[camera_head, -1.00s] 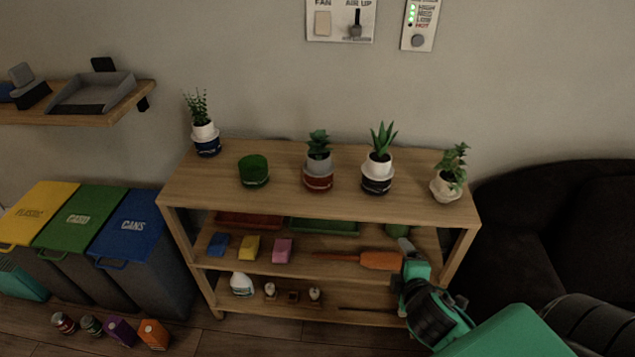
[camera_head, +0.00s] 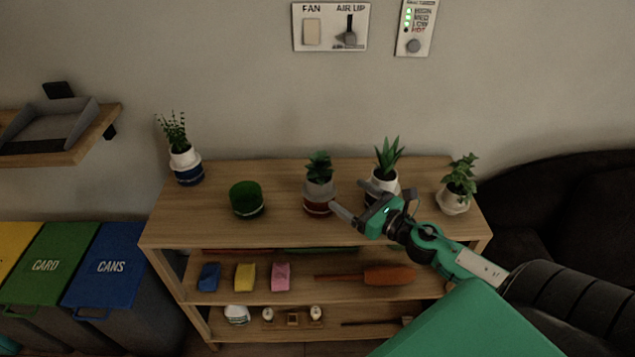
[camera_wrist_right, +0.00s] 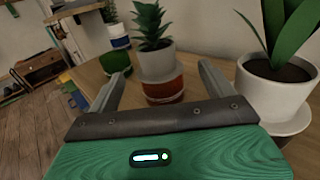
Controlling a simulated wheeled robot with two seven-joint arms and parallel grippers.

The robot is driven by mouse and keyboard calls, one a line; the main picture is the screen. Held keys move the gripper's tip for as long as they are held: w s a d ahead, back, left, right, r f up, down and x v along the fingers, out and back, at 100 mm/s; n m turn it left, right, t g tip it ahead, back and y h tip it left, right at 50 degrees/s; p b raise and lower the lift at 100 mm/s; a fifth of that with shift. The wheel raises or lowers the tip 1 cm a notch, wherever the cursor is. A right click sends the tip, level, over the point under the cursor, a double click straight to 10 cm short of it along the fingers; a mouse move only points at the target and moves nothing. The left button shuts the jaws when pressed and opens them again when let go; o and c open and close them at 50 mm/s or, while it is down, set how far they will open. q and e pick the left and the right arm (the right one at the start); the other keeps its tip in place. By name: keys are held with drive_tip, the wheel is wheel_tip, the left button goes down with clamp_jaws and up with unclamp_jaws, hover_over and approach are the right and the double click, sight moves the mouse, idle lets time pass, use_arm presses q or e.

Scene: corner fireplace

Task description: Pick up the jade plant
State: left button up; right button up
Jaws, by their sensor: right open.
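Several potted plants stand on the wooden shelf's top. A bushy green plant in a grey pot (camera_head: 318,188) with a red base is in the middle; it also shows in the right wrist view (camera_wrist_right: 158,62). A spiky plant (camera_head: 389,158) in a white pot is right of it, and a leafy plant (camera_head: 460,180) in a white pot is at the right end. I cannot tell for certain which is the jade plant. My right gripper (camera_head: 350,198) is open and empty, just right of the grey-and-red pot. In the right wrist view that pot appears between the fingertips, apparently beyond them.
The spiky plant's white pot (camera_wrist_right: 272,98) is close to my right finger. Bins stand at left, a dark sofa at right.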

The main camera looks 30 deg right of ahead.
sight(319, 181)
drive_tip(key=p+x, duration=0.1)
drive_tip(key=x, duration=0.3)
drive_tip(key=shift+w, duration=0.4)
drive_tip(key=shift+w+a, duration=0.1)
drive_tip(key=shift+w, duration=0.1)
drive_tip(key=shift+w+a, duration=0.1)
drive_tip(key=shift+w, duration=0.15)
drive_tip(key=x, duration=0.1)
drive_tip(key=p+x, duration=0.1)
drive_tip(key=x, duration=0.1)
drive_tip(key=shift+w+a+f+p, duration=0.25)
drive_tip(key=shift+w+a+p, duration=0.05)
drive_tip(key=shift+a, duration=0.1)
drive_tip(key=shift+w+a+f, duration=0.1)
drive_tip(key=shift+w, duration=0.4)
use_arm(q)
drive_tip(key=s, duration=0.1)
drive_tip(key=s+a, duration=0.1)
drive_tip(key=shift+s+r, duration=0.3)
drive_tip(key=shift+r, duration=0.05)
drive_tip(key=shift+w, duration=0.1)
